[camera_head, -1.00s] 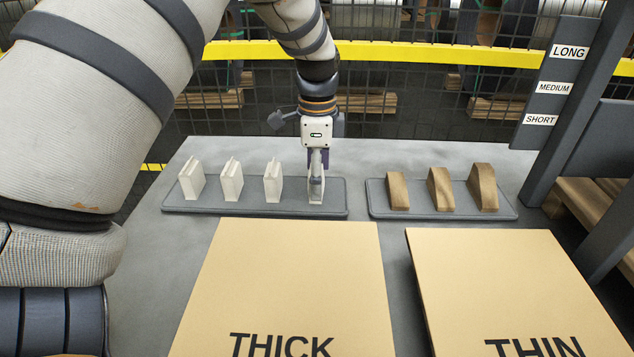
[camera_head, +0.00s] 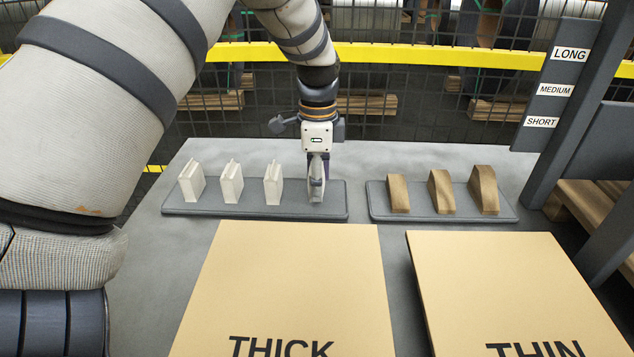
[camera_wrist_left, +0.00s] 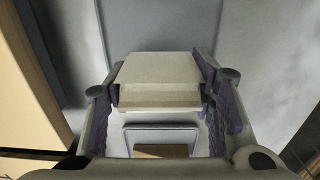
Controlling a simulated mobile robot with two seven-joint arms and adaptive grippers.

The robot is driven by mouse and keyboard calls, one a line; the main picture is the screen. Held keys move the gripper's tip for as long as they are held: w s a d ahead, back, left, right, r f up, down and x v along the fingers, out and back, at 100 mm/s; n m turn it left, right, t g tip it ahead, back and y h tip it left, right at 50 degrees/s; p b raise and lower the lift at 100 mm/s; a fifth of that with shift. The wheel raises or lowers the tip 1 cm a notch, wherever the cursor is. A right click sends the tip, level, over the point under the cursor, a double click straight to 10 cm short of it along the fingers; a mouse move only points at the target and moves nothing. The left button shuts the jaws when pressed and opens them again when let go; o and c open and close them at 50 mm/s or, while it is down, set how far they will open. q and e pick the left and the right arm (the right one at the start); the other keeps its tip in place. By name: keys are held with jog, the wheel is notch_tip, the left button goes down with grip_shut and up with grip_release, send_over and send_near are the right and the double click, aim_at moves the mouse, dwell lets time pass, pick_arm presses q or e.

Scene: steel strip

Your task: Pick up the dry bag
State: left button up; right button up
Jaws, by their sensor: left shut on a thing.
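Three white, upright, block-like bags (camera_head: 232,183) with thin top ridges stand in a row on the left grey tray (camera_head: 255,210). My left gripper (camera_head: 317,182) points down at the right end of this row. It is shut on a fourth pale piece of the row, taken as the dry bag (camera_head: 316,194), which is mostly hidden by the fingers and at or close to the tray. In the left wrist view the pale, boxy bag (camera_wrist_left: 160,82) sits between the purple-padded fingers of the left gripper (camera_wrist_left: 160,100). My right gripper is not in view.
A second grey tray (camera_head: 415,213) holds three brown wedge-shaped pieces (camera_head: 441,192). Large boards marked THICK (camera_head: 290,285) and THIN (camera_head: 510,285) lie in front. A post with LONG, MEDIUM and SHORT labels (camera_head: 555,88) stands right. A mesh fence with a yellow rail (camera_head: 420,53) is behind.

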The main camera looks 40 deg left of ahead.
pick_arm(q)
notch_tip(320, 180, up, 2)
jog(key=shift+w+r, duration=0.1)
jog(key=shift+r, duration=0.15)
jog(key=s+d+r+p, duration=0.1)
jog(key=s+d+r, duration=0.1)
jog(key=d+r, duration=0.2)
jog(key=s+d+r+p, duration=0.1)
jog(key=s+d+r, duration=0.2)
jog(key=d, duration=0.6)
jog(key=shift+d+r, duration=0.15)
jog(key=shift+r, duration=1.1)
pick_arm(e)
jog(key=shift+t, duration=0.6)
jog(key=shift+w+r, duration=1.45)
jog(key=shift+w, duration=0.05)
